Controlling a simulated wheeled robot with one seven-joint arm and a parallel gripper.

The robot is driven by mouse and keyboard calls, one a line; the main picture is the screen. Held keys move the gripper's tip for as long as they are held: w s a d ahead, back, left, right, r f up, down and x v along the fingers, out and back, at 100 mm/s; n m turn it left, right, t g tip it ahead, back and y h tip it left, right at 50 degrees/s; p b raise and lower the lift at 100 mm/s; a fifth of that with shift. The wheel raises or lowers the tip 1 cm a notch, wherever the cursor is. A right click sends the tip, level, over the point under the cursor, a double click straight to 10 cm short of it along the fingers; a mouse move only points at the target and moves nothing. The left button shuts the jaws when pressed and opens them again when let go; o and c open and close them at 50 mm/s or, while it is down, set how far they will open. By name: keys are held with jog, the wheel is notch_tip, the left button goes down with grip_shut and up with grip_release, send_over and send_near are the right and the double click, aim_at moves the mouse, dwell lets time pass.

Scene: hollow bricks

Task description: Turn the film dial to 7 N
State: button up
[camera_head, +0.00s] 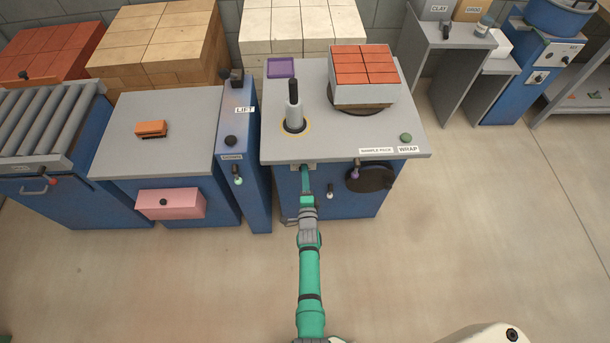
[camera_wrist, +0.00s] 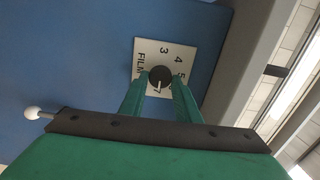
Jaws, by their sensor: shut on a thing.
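The film dial (camera_wrist: 160,73) is a small round black knob on a white plate (camera_wrist: 151,50) marked FILM, with 3, 4, 5 and 7 readable around it. The plate is on the blue front of the wrapping machine (camera_head: 346,117), just under its grey top. My gripper (camera_wrist: 158,80) is shut on the dial, one green finger on each side. In the head view my gripper (camera_head: 305,181) reaches the machine's front and hides most of the dial. A pale mark shows on the knob's side towards the 7, but I cannot read its exact setting.
A white-tipped lever (camera_head: 330,194) stands out right of my gripper; its pale ball (camera_wrist: 31,113) shows in the wrist view. A dark round disc (camera_head: 370,179) is further right. A brick pack (camera_head: 365,75) stands on the top. The floor in front is clear.

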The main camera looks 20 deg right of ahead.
jog(key=shift+s+f, duration=0.1)
dwell(0.4)
jog(key=o, duration=1)
jog(key=v, duration=1)
jog(key=shift+s, duration=0.35)
